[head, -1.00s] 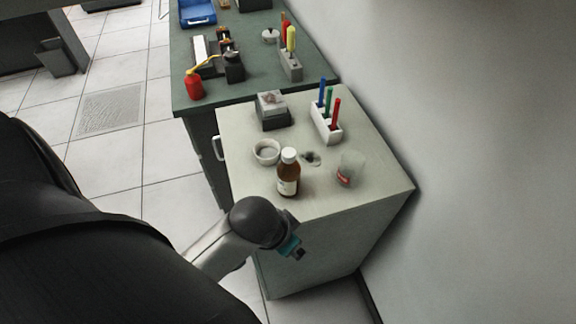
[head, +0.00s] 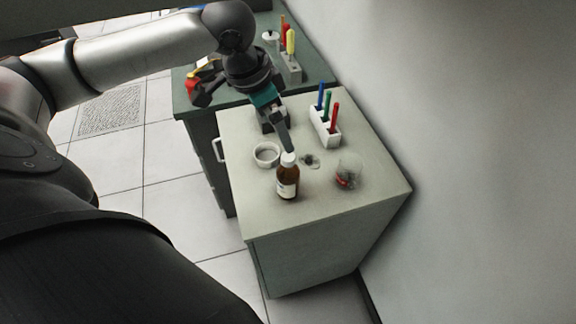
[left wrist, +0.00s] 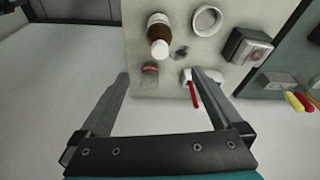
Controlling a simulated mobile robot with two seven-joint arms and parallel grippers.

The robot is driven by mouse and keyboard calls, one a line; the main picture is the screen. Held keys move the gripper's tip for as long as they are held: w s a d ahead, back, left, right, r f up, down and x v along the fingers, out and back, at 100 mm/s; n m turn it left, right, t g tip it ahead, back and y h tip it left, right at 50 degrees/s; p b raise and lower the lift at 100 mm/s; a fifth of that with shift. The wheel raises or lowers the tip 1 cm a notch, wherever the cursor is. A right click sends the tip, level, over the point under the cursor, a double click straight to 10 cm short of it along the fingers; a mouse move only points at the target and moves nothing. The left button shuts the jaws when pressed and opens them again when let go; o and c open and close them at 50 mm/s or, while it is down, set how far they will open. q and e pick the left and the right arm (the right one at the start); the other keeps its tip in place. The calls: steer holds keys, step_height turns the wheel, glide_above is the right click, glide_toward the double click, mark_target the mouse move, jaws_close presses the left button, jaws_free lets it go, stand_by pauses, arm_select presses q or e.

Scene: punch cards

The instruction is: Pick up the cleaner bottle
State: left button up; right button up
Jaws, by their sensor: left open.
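The cleaner bottle, a brown bottle with a white cap (head: 288,185), stands upright near the front of the pale cabinet top. In the left wrist view the bottle (left wrist: 159,32) is at the top, seen from above, beyond my open fingers. My left gripper (head: 287,140) reaches in from the upper left and points down behind the bottle, its tip overlapping the cap in the head view. I cannot tell whether it touches. In the left wrist view the gripper (left wrist: 163,82) is open with nothing held between its fingers. My right gripper is not in view.
A white bowl (head: 266,154) sits left of the bottle and a clear cup (head: 348,174) right of it. A white holder (head: 324,131) with coloured pens stands farther back. A dark box (left wrist: 247,47) is partly hidden in the head view. A wall (head: 470,150) bounds the right.

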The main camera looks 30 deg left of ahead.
mark_target(291, 165)
arm_select(q)
steer(key=x, duration=0.9)
steer(key=shift+f+b, duration=0.4)
steer(key=shift+f, duration=0.05)
steer(key=x, duration=0.5)
steer(key=shift+s+a+f, duration=0.1)
steer(key=shift+s+f, duration=0.05)
jaws_close()
